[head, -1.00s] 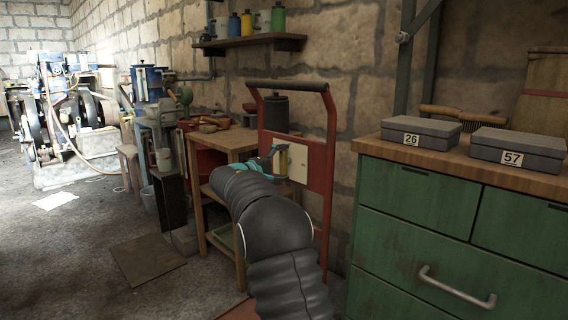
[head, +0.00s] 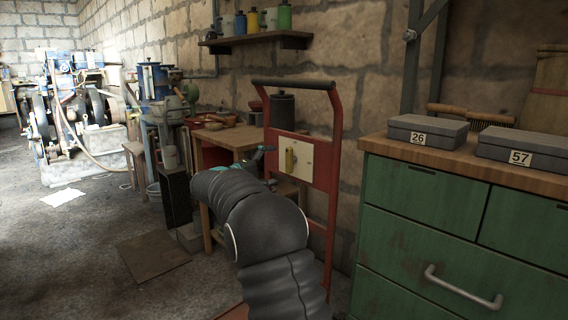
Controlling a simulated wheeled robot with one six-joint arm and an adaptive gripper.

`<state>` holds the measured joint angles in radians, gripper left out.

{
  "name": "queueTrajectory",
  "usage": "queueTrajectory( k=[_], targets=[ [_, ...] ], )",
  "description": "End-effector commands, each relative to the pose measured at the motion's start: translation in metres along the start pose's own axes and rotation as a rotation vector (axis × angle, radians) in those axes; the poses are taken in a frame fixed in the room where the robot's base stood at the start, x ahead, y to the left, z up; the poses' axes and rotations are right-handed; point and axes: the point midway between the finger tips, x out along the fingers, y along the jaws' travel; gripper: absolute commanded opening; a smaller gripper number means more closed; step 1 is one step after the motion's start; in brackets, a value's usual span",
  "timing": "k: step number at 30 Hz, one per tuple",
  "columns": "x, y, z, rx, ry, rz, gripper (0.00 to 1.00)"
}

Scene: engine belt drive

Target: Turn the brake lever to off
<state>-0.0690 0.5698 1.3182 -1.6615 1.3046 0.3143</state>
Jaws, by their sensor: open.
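A cream plate (head: 303,158) is fixed on a red upright frame (head: 333,150) with a black top bar. A small yellow-brass lever (head: 290,160) stands roughly upright on this plate; I take it to be the brake lever. No off mark is readable. My gripper (head: 268,156) is just left of the plate, mostly hidden behind my own dark arm. Its visible teal and grey part is apart from the lever in the picture. It is open, with nothing seen in it.
A green drawer cabinet (head: 420,230) with grey boxes numbered 26 (head: 428,130) and 57 (head: 519,146) stands at the right. A wooden bench (head: 228,138) is behind my arm. The engine (head: 80,110) is far left. Floor at the left is mostly clear.

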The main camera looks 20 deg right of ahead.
Motion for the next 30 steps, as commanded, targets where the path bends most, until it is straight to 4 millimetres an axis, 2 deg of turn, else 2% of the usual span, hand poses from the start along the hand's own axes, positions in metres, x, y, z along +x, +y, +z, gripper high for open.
queueTrajectory(
  k=[1,4,10,30],
  targets=[
    [-0.011,0.0,-0.001,0.0,0.004,-0.001,1.0],
    [-0.027,0.0,-0.001,0.0,0.003,-0.001,1.0],
    [-0.046,0.0,-0.001,-0.001,0.002,-0.001,1.0],
    [-0.049,0.001,0.003,0.001,-0.001,-0.011,1.0]
  ],
)
